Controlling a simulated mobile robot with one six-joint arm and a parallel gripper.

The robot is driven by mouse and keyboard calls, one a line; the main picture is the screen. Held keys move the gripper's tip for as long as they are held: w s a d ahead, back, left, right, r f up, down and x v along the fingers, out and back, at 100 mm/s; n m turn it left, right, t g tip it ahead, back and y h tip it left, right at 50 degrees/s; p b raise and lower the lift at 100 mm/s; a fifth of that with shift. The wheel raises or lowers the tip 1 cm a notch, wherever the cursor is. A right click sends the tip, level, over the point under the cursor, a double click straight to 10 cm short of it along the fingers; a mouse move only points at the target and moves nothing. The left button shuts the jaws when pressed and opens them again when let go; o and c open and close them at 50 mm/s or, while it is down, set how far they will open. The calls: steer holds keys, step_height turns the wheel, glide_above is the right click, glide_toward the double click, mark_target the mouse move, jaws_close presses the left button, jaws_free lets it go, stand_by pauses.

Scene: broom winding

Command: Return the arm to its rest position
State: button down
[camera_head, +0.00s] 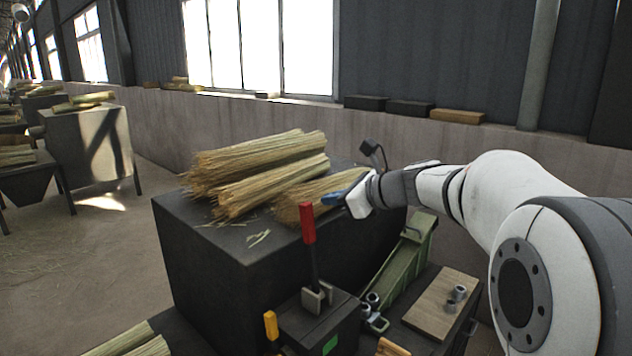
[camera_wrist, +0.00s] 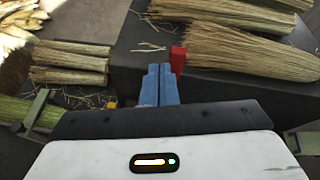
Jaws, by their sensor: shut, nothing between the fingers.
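My gripper (camera_head: 334,198) has blue fingers and shows at the end of my white arm, above the right part of the dark block and in front of the straw bundles. In the wrist view its two blue fingertips (camera_wrist: 159,72) are pressed together with nothing between them. The red lever handle (camera_wrist: 178,60) appears just right of the fingertips in that view. In the head view the red handle (camera_head: 308,223) stands upright in front of and to the left of the gripper. Whether the fingers touch any straw cannot be told.
Several straw bundles (camera_head: 258,170) lie on the dark block (camera_head: 215,245). A green chute (camera_head: 400,265) and a wooden board (camera_head: 440,303) are at the lower right. A yellow handle (camera_head: 271,325) stands at the front. Open floor (camera_head: 90,240) lies to the left.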

steer(key=s+d+f+n+g+h, duration=0.2)
steer(key=s+f+n+h, duration=0.1)
steer(key=s+f+n, duration=0.3)
steer(key=s+d+f+n+g+h+b, duration=0.1)
steer(key=s+f+n, duration=0.6)
steer(key=s, duration=0.8)
steer(key=s+d+f+n+g+h+b, duration=0.1)
steer(key=s+d+f+n+h, duration=0.3)
steer(key=s+n, duration=0.6)
step_height(320, 180, down, 2)
steer(key=shift+s+d+f+n+g+h, duration=0.3)
steer(key=shift+n+g+h, duration=0.2)
steer(key=shift+g+h, duration=0.4)
